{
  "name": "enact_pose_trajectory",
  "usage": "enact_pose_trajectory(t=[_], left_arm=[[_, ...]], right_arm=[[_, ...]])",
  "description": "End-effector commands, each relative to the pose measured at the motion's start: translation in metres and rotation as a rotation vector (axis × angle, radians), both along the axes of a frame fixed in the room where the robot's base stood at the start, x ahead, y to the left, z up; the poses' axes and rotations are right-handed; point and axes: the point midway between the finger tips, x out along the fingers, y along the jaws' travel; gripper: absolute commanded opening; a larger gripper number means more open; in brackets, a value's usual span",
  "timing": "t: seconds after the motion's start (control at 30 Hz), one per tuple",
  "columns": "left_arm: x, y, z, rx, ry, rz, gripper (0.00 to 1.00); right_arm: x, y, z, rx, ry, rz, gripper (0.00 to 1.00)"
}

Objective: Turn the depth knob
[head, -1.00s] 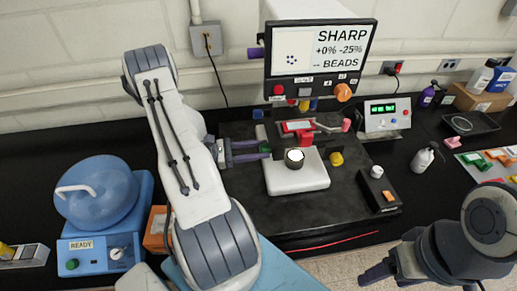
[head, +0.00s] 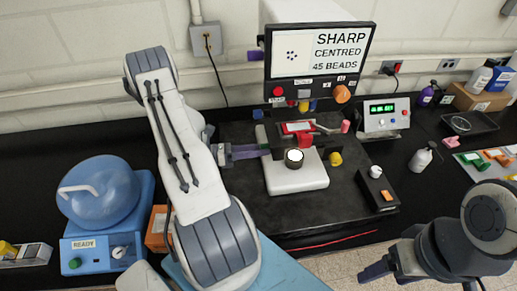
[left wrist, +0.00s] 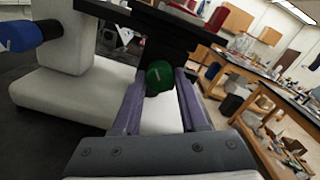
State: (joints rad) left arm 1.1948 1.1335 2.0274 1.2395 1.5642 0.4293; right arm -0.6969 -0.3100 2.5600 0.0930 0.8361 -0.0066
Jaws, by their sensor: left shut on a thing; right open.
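A dark machine with a white base (head: 297,179) stands on the black bench, under a screen (head: 320,52) reading SHARP, CENTRED, 45 BEADS. A green knob (left wrist: 158,74) on the machine's side shows in the left wrist view, between the two purple fingers of my left gripper (left wrist: 161,88). My left gripper is shut on this knob; in the head view the gripper (head: 258,153) reaches it from the left and hides it. A yellow knob (head: 336,159) is on the machine's right side. My right gripper (head: 376,268) is open and empty at lower right, away from the machine.
A blue device with a domed lid (head: 98,195) stands at left. A control box (head: 385,113) with a green display and a black box with a white knob (head: 378,188) are right of the machine. Bottles and a black tray (head: 468,123) lie farther right.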

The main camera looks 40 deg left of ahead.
Motion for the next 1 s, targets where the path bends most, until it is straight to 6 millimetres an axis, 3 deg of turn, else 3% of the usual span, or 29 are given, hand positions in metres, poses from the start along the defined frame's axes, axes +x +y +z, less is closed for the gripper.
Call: enact_pose_trajectory(t=[0.43, 0.47, 0.53, 0.87, 1.0], left_arm=[[0.000, 0.001, 0.001, -0.008, 0.004, 0.003, 0.00], [0.000, 0.001, 0.001, -0.008, 0.004, 0.003, 0.46], [0.000, 0.002, 0.001, -0.008, 0.005, 0.004, 0.72], [-0.001, 0.002, 0.000, -0.008, 0.006, 0.001, 0.72], [-0.010, 0.011, -0.003, -0.006, 0.004, 0.006, 0.72]], right_arm=[[0.000, 0.000, 0.000, 0.000, 0.000, 0.000, 0.72], [0.000, 0.000, 0.000, 0.000, 0.000, 0.000, 0.72], [0.000, 0.000, 0.000, 0.000, 0.000, 0.000, 0.72], [0.000, 0.000, -0.001, 0.000, 0.000, 0.000, 0.72], [0.000, 0.000, -0.009, 0.000, 0.000, -0.001, 0.72]])
